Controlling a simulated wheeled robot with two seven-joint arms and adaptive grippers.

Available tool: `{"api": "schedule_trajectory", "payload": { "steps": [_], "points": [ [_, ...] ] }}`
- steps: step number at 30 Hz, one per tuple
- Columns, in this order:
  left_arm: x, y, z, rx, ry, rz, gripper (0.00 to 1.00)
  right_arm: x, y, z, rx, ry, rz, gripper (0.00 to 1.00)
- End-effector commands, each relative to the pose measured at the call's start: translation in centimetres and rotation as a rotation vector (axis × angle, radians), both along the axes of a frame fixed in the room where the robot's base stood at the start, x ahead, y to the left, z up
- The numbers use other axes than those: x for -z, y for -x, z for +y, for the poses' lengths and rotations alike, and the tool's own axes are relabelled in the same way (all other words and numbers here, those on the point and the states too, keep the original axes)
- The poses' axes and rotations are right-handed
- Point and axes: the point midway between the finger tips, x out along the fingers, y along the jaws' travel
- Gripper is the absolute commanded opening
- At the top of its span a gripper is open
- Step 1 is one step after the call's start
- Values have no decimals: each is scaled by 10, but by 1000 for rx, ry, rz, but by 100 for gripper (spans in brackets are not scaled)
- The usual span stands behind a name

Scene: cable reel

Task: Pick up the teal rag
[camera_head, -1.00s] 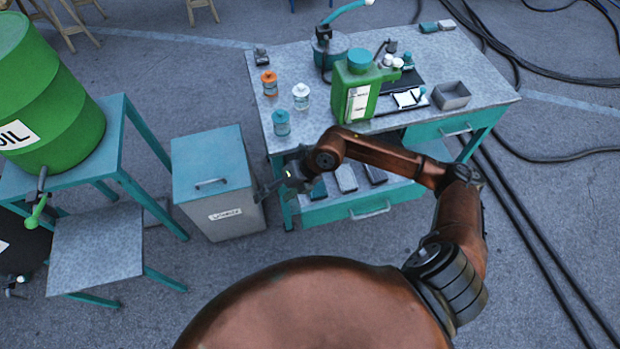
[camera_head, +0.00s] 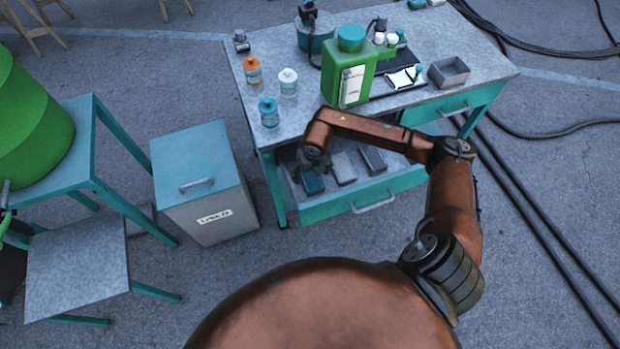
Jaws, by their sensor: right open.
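The teal rag (camera_head: 313,184) is the leftmost of a row of folded cloths in the open drawer (camera_head: 372,200) of the workbench. A light grey cloth (camera_head: 344,167) and a darker grey one (camera_head: 373,159) lie to its right. My right gripper (camera_head: 307,174) is over the left end of the drawer, pointing down at the teal rag. It is open and partly covers the rag's upper left end. I cannot tell whether the fingers touch it. My left gripper is out of view.
The bench top (camera_head: 300,115) holds a green jug (camera_head: 345,75), several small jars and a metal tray (camera_head: 449,71). A grey bin with a teal lid (camera_head: 190,165) stands left of the drawer. Black cables lie on the floor at right.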

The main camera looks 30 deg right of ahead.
Motion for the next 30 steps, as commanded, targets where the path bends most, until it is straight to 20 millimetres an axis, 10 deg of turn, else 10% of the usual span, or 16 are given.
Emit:
{"api": "schedule_trajectory", "payload": {
  "steps": [10, 30],
  "points": [
    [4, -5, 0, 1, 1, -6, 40, 17, -2, 0, -1, -1, 0, 71],
    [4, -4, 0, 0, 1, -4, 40, 17, -2, 0, -1, -1, 0, 26]
  ]
}}
